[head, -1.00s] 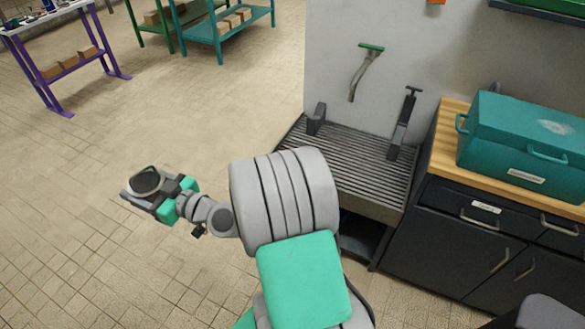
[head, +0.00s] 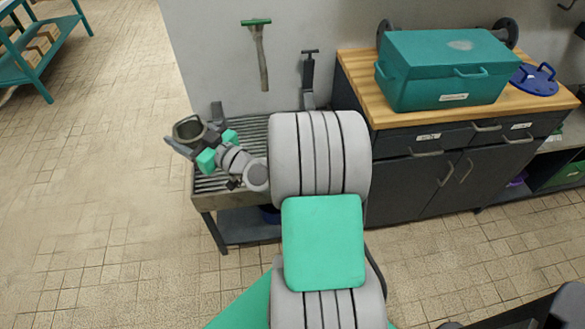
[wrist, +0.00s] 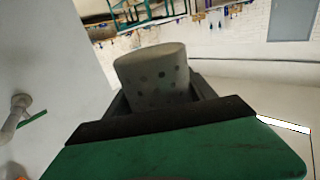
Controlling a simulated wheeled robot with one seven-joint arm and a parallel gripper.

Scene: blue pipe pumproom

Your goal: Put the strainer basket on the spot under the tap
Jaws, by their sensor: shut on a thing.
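The strainer basket (head: 189,129) is a grey cup, held at the left end of my arm. In the wrist view the basket (wrist: 152,75) shows holes in its side and sits between two dark fingers. My gripper (head: 194,141) is shut on it. The tap (head: 260,52) is a grey pipe with a green handle on the wall; it also shows at the left of the wrist view (wrist: 22,113). Below it is a slatted drain table (head: 252,135). The basket appears over or in front of its left end; its height is unclear. My arm hides much of the slats, and no marked spot is visible.
A dark bracket (head: 217,112) stands at the table's back left, and a dark lever-like post (head: 309,80) at its back right. A teal box (head: 445,72) and a blue lid (head: 535,80) sit on the wooden counter (head: 358,85). Floor at left is clear.

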